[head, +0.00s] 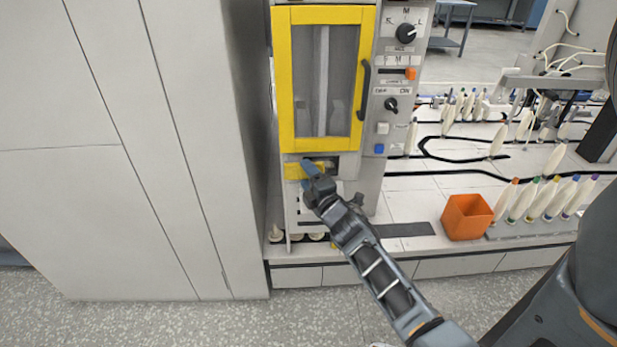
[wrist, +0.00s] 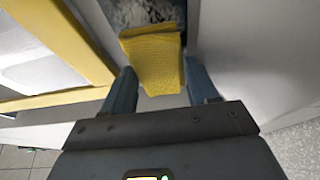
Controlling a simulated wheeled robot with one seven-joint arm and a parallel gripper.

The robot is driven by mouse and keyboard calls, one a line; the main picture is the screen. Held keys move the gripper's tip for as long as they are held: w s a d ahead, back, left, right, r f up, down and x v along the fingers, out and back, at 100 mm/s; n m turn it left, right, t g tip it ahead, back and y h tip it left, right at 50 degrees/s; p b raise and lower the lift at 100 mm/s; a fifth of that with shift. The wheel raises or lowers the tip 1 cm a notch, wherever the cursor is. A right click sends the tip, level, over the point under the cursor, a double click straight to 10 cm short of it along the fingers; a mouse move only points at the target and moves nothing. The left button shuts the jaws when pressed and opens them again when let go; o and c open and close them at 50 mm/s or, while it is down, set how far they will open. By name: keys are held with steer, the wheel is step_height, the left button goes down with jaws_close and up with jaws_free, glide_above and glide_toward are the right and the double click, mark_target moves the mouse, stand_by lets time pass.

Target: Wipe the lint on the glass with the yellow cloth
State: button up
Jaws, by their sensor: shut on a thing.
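My gripper (head: 310,172) is shut on the yellow cloth (head: 293,171) below the yellow-framed door of the machine. In the wrist view the cloth (wrist: 160,72) sits between the two fingers of my gripper (wrist: 160,80), its far edge folded up. Just beyond the cloth is a small dark glass pane (wrist: 172,12), with pale grey fluffy lint (wrist: 130,14) on it. In the head view this small pane (head: 327,161) shows partly beside the cloth and fingers. I cannot tell whether the cloth touches the glass.
The door (head: 285,85) has a dark handle (head: 363,90); a panel with knobs (head: 405,33) stands to its right. An orange bin (head: 466,216) and several bobbins (head: 540,198) stand on the right. A tall grey cabinet (head: 150,150) closes off the left.

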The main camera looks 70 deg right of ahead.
mark_target(337, 166)
steer(key=shift+w+d+p, duration=0.2)
steer(key=shift+d+p, duration=0.3)
steer(key=shift+s, duration=0.1)
steer(key=shift+s+d+r+p, duration=0.1)
steer(key=shift+s+d+p, duration=0.2)
steer(key=shift+s+p, duration=0.35)
steer(key=shift+s+d+p, duration=0.3)
steer(key=shift+s+p, duration=0.2)
steer(key=shift+s, duration=0.3)
steer(key=shift+s+d+r+p, duration=0.1)
steer(key=shift+s+d+p, duration=0.2)
steer(key=shift+s+p, duration=0.35)
steer(key=shift+s+d+f, duration=0.2)
steer(key=shift+s+d, duration=0.2)
steer(key=shift+s, duration=0.4)
steer(key=shift+s+d+p, duration=0.3)
steer(key=shift+s, duration=0.5)
steer(key=shift+s+d+p, duration=0.25)
steer(key=shift+s, duration=0.5)
steer(key=shift+w+d, duration=0.1)
steer(key=shift+w+a+b, duration=0.45)
steer(key=shift+w, duration=0.45)
steer(key=shift+w+a+b, duration=0.4)
steer(key=shift+w, duration=0.45)
